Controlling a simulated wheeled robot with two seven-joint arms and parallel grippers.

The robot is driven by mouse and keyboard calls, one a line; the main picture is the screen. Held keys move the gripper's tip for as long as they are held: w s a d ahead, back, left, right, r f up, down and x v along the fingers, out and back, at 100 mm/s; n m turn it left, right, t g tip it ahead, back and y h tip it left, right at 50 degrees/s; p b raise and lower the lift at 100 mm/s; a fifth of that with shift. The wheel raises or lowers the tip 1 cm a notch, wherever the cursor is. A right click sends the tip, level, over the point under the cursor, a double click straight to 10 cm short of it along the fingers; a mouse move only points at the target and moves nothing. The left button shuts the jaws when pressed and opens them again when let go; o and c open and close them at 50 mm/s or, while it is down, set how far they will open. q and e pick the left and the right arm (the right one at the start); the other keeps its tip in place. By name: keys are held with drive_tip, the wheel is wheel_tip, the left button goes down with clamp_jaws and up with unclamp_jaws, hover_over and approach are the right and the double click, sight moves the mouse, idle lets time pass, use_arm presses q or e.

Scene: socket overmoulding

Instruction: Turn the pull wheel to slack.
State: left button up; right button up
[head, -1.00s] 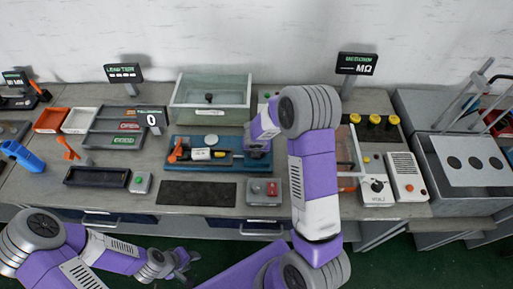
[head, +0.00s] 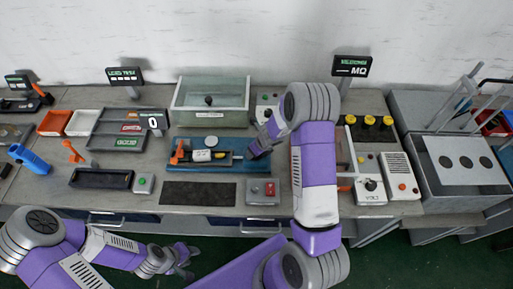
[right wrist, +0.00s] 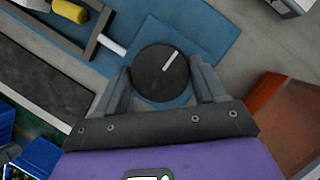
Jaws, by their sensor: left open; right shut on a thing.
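The pull wheel (right wrist: 160,73) is a round black knob with a white pointer line, seen from above in the right wrist view. Its pointer slants towards the upper right of that picture. My right gripper (right wrist: 163,88) is shut on the wheel, one finger on each side. In the head view the right gripper (head: 262,143) is at the right end of the blue fixture (head: 228,143) and hides most of the wheel. My left gripper (head: 184,262) is open and empty, low in front of the bench.
An orange lever (head: 177,152) and a pale labelled part (head: 202,156) are on the fixture. A glass-sided box (head: 211,98) stands behind it. A dark mat (head: 198,193) and a button box (head: 262,191) lie in front. An orange tray edge (right wrist: 285,115) is near the right gripper.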

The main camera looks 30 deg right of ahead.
drive_tip(key=shift+n, duration=0.4)
drive_tip(key=o, duration=1)
drive_tip(key=p+v, duration=0.3)
drive_tip(key=v, duration=0.4)
drive_tip(key=shift+d+r, duration=0.1)
drive_tip(key=shift+r, duration=0.2)
